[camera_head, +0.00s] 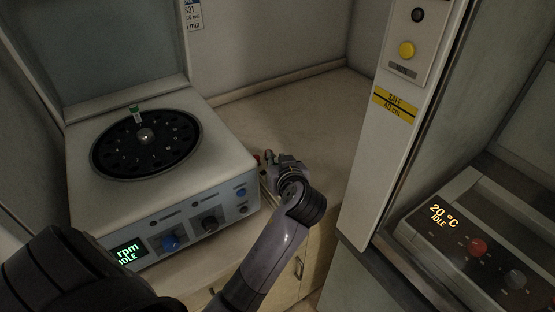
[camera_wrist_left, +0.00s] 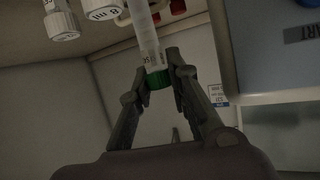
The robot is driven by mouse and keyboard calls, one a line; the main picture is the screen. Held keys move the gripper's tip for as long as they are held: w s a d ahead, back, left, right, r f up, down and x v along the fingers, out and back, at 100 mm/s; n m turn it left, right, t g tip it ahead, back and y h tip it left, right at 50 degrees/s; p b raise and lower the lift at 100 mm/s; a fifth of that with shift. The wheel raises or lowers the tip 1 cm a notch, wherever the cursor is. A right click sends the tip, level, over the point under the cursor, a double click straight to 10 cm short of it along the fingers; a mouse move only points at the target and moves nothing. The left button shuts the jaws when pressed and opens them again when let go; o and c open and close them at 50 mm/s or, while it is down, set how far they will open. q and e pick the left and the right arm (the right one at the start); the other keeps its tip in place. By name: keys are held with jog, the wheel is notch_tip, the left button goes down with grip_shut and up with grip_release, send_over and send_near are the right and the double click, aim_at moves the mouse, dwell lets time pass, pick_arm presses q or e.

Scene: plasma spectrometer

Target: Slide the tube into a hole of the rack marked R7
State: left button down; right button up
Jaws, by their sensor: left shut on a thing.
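My left gripper (camera_head: 271,160) is over the counter, just right of the centrifuge, and largely hides what it holds in the head view. In the left wrist view the gripper (camera_wrist_left: 157,73) is shut on a clear tube (camera_wrist_left: 147,35) with a green cap (camera_wrist_left: 158,79), gripped at the cap end. The tube's far end runs out of the top of that view. A red thing (camera_wrist_left: 178,6) shows beside the tube there, and a small red spot (camera_head: 257,159) shows beside the gripper in the head view. I cannot read an R7 mark. My right gripper is not in view.
White-capped bottles (camera_wrist_left: 103,8) are close to the gripper. A pillar (camera_head: 361,165) stands at right. The counter (camera_head: 300,113) behind the gripper is clear.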

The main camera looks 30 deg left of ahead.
pick_arm(q)
jog(key=shift+f+b, duration=1.05)
jog(key=shift+f, duration=0.5)
jog(key=shift+f, duration=0.15)
jog(key=shift+f+b, duration=0.9)
jog(key=shift+f, duration=0.1)
jog(key=c, duration=1.4)
grip_release()
jog(key=shift+c, duration=0.2)
